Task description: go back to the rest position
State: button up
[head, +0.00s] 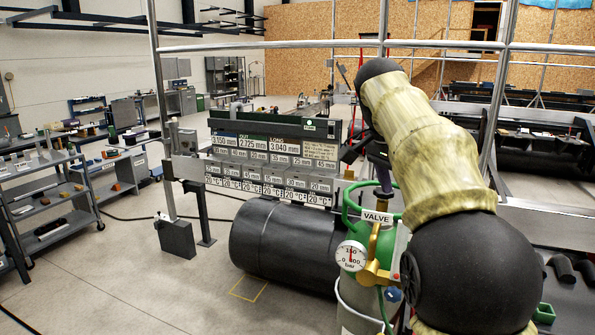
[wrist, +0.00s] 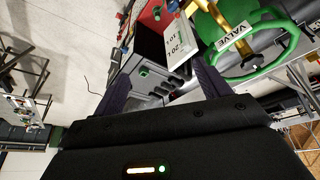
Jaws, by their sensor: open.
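My gripper (wrist: 163,66) is open in the wrist view, with its two dark purple fingers spread and nothing seen between them. In the head view my gripper (head: 376,158) is mostly hidden by my own arm, which crosses the right half of the picture.
A round gauge (head: 351,256) faces me on the cylinder. Behind stands a rack of number plates (head: 270,160) above a big black pipe (head: 275,245). Grey shelves (head: 45,200) stand at the left. A metal rail (head: 330,43) crosses the top.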

jog(key=s+a+f+n+y, duration=0.15)
jog(key=f+n, duration=0.25)
jog(key=f, duration=0.6)
jog(key=s+f+n+y, duration=0.15)
jog(key=f+n, duration=0.25)
jog(key=f, duration=0.6)
jog(key=s+a+f+n, duration=0.1)
jog(key=s+f+n, duration=0.1)
jog(key=s+f, duration=0.5)
jog(key=s+a+f+n+t, duration=0.1)
jog(key=s+f+n, duration=0.1)
jog(key=s+f, duration=0.5)
jog(key=shift+s+a+n+y, duration=0.3)
jog(key=shift+s+a+y, duration=0.1)
jog(key=shift+s, duration=0.2)
